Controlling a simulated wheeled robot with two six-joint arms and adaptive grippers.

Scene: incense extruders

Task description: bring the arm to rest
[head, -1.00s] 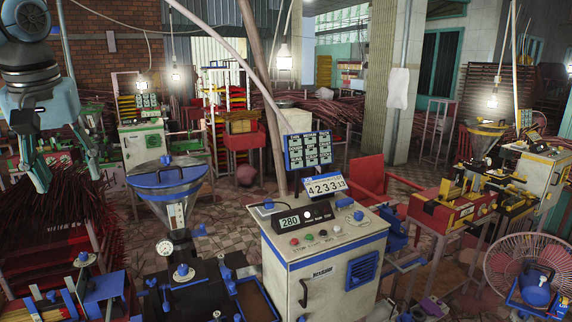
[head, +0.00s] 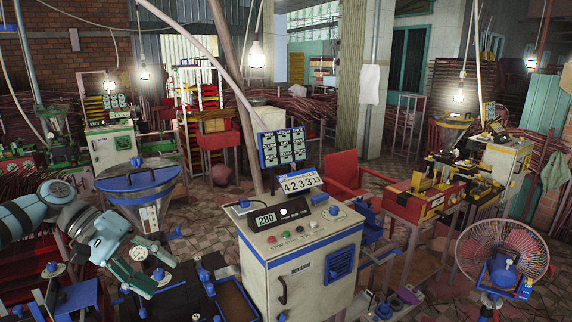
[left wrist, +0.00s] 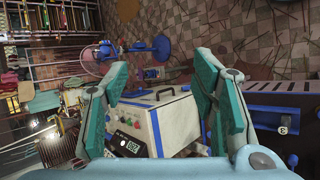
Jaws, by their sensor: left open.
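My left arm (head: 60,215) comes in from the left edge in the head view, low over the machines. My left gripper (head: 158,267) points right and a little down, near the blue-rimmed funnel and above the dark blue-trimmed machine. In the left wrist view the same gripper (left wrist: 160,75) has its two teal fingers spread apart with nothing between them. The control cabinet shows beyond the fingers. I cannot tell whether the gripper touches anything below it. My right gripper shows in neither view.
A blue-rimmed funnel (head: 140,180) stands just behind the gripper. The cream control cabinet (head: 310,262) with a panel of buttons stands to its right. A round fan (head: 502,250) is at the right, and a red and yellow machine (head: 420,200) stands behind it. Tiled floor shows between them.

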